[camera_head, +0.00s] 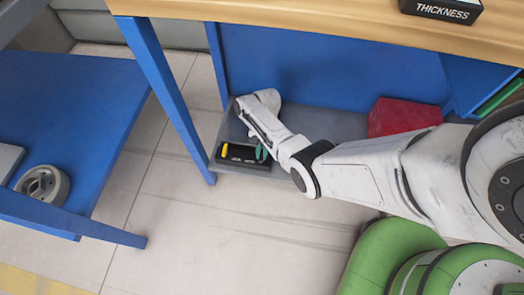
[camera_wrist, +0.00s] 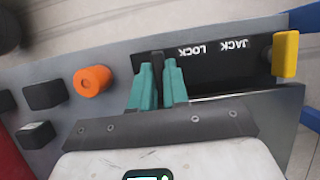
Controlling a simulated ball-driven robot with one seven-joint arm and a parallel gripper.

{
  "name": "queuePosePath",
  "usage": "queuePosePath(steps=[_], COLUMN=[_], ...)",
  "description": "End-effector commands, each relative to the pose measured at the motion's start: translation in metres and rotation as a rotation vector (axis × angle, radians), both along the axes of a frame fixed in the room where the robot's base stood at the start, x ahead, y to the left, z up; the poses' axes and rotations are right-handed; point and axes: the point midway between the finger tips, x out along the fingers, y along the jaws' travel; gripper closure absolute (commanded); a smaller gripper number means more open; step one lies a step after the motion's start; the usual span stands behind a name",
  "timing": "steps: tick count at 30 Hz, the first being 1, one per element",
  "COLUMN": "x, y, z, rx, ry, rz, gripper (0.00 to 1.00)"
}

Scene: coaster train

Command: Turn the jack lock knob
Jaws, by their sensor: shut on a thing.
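The black panel strip (camera_head: 238,158) with a yellow knob (camera_head: 225,151) sits low under the workbench. In the wrist view the panel (camera_wrist: 215,68) has white JACK LOCK lettering, upside down. The yellow knob (camera_wrist: 286,53) stands at its right end. A dark upright knob (camera_wrist: 157,57) is at its left end, beside the lettering. My gripper's teal fingers (camera_wrist: 157,88) are closed around this dark knob, which is partly hidden between them. In the head view my gripper (camera_head: 261,153) is at the right end of the panel.
An orange knob (camera_wrist: 92,80) and black buttons (camera_wrist: 45,94) are close left of my fingers in the wrist view. A blue table leg (camera_head: 172,98) stands left of the panel. A red box (camera_head: 403,116) lies on the shelf. The floor (camera_head: 235,225) in front is clear.

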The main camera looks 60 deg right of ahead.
Motion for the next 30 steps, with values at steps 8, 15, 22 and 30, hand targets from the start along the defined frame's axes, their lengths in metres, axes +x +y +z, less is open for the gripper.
queuePosePath(steps=[8,15,22,30], x=[0.0006,0.0018,0.003,0.0034], y=[0.0002,0.0006,0.0016,0.0032], z=[0.0,0.0002,0.0005,0.0005], rx=[0.0,-0.001,0.0,0.0], ry=[0.001,0.001,0.001,0.002], rz=[0.069,0.237,0.452,0.71], gripper=[1.0,1.0,1.0,1.0])
